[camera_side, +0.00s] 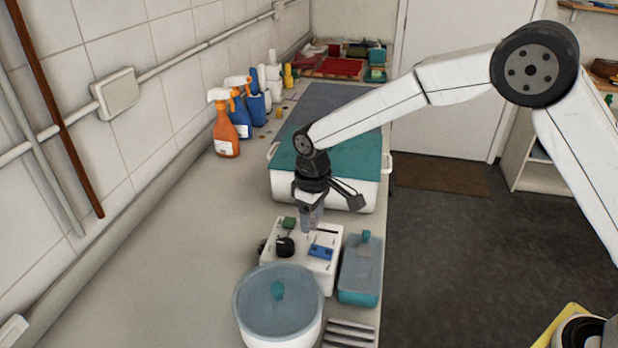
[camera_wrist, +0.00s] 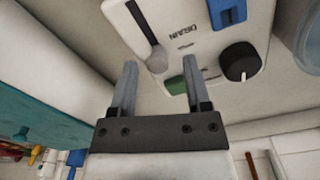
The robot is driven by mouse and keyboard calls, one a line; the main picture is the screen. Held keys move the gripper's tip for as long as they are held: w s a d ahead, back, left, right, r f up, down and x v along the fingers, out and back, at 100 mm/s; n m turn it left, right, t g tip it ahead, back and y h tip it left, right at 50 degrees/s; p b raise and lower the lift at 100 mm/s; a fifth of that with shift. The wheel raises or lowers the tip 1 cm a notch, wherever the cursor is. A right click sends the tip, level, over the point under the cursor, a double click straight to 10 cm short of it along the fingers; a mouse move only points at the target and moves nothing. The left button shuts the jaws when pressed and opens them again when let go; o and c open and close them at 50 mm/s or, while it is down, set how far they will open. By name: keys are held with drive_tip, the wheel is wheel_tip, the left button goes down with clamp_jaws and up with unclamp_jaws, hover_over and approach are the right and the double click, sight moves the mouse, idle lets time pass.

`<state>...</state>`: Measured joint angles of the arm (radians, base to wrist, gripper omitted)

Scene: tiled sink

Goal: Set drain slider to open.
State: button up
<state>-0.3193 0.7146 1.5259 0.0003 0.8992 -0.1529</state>
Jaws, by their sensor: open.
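The white control box (camera_side: 301,262) stands on the counter below my gripper (camera_side: 311,222). In the wrist view, the box (camera_wrist: 205,45) shows an upside-down DRAIN label (camera_wrist: 180,33) beside a dark slot. A grey piece (camera_wrist: 157,58), seemingly the drain slider's handle, is at the slot's lower end. My gripper (camera_wrist: 159,66) is open, with its two fingertips on either side of that grey piece in the picture. I cannot tell the depth or whether they touch. In the side view my gripper hides part of the box's far edge.
The box also has a black knob (camera_wrist: 239,61), a green button (camera_wrist: 175,85) and a blue switch (camera_wrist: 228,12). A lidded pot (camera_side: 278,305) stands in front, a teal container (camera_side: 360,268) to the right, and a teal-topped white tub (camera_side: 330,190) behind. Spray bottles (camera_side: 226,125) line the wall.

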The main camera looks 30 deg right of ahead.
sight(317, 219)
drive_tip(key=shift+r, duration=3.85)
drive_tip(key=shift+s+d, duration=0.2)
drive_tip(key=shift+d, duration=0.25)
drive_tip(key=s+d+f+m+t, duration=0.1)
drive_tip(key=s+d+f+m, duration=0.1)
drive_tip(key=s+d, duration=0.5)
drive_tip(key=s+d+f+m+t, duration=0.1)
drive_tip(key=s+d+f+m, duration=0.2)
drive_tip(key=s+d, duration=0.5)
drive_tip(key=s, duration=0.5)
drive_tip(key=shift+s+d+f+t, duration=0.15)
drive_tip(key=shift+s+f+t, duration=0.1)
drive_tip(key=shift+f+t, duration=0.1)
